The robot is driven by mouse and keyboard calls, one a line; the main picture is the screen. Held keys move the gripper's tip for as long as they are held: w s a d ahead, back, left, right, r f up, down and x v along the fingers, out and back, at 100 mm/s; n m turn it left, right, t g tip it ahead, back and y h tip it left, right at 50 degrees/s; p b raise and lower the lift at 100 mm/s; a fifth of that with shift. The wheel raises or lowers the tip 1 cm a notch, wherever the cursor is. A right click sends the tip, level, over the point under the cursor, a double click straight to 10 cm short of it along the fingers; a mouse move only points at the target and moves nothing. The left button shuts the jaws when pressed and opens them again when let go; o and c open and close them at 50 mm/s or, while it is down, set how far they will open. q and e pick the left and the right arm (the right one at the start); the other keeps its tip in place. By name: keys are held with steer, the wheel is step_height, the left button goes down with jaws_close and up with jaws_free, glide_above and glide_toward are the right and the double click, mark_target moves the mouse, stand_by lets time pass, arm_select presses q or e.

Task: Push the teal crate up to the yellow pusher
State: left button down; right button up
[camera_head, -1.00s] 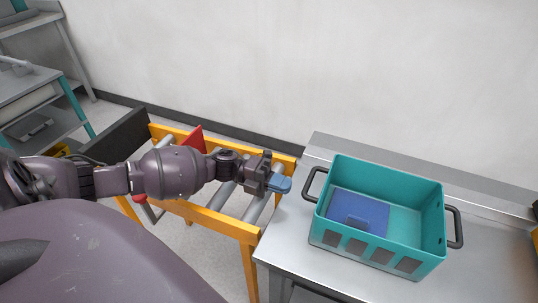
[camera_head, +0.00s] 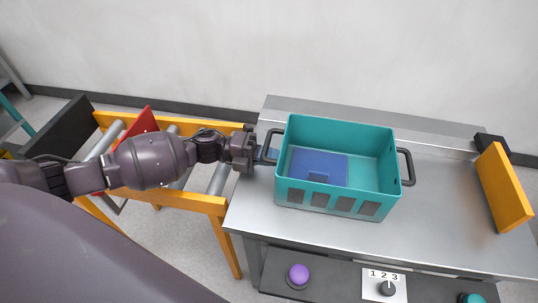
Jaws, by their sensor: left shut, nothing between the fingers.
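The teal crate (camera_head: 341,205) stands upright on the metal table, with a dark handle at each end and a blue flat piece (camera_head: 319,166) lying inside. The yellow pusher (camera_head: 503,188) is an upright plate at the table's right end, with a wide gap of bare table between it and the crate. My left gripper (camera_head: 268,156) is shut and empty at the crate's left handle; its blue fingertips are partly hidden by the handle, and I cannot tell if they touch the crate. My right gripper is not in view.
The metal table (camera_head: 440,215) is clear right of the crate. A yellow-framed roller conveyor (camera_head: 218,180) with a red plate (camera_head: 142,124) lies left. A front panel carries a purple button (camera_head: 298,275), a numbered dial (camera_head: 387,288) and a teal button (camera_head: 473,298). A wall stands behind.

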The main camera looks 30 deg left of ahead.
arm_select(q)
glide_above(355, 187)
steer(key=shift+d+p, duration=0.1)
steer(key=shift+p, duration=0.2)
steer(key=shift+s+a, duration=0.1)
steer(key=shift+a, duration=0.35)
steer(key=v, duration=1.3)
steer(key=shift+s+p, duration=0.1)
steer(key=shift+p, duration=0.2)
steer(key=shift+r, duration=0.1)
